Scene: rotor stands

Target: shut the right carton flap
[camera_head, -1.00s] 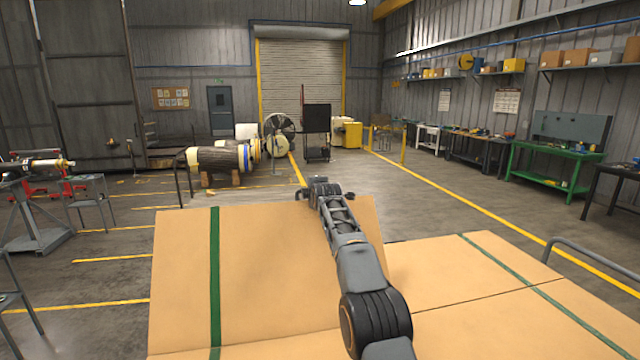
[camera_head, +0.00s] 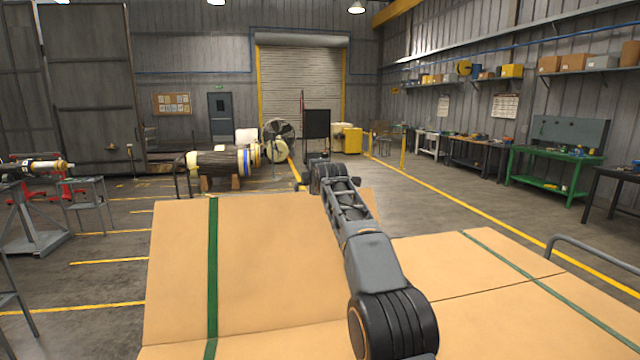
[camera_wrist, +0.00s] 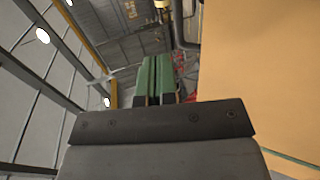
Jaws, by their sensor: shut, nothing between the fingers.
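A large tan cardboard carton (camera_head: 480,325) fills the bottom of the head view. One flap (camera_head: 270,260) with a green stripe stands raised and tilted at left and centre; it is the only raised flap in view. Flat panels with another green stripe lie to its right. My arm reaches across the raised flap's right part, and its far end is beyond the flap's top edge. My gripper's fingertips are hidden in the head view. In the wrist view my gripper (camera_wrist: 157,62) has its green fingers together and empty, with a cardboard face (camera_wrist: 262,70) to their right, apart from them.
A grey metal rail (camera_head: 590,250) stands by the carton at right. Workbenches, including a green one (camera_head: 545,172), line the right wall. Grey stands (camera_head: 35,215) and a rotor (camera_head: 220,163) are at left and back. The floor beyond the carton is mostly open.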

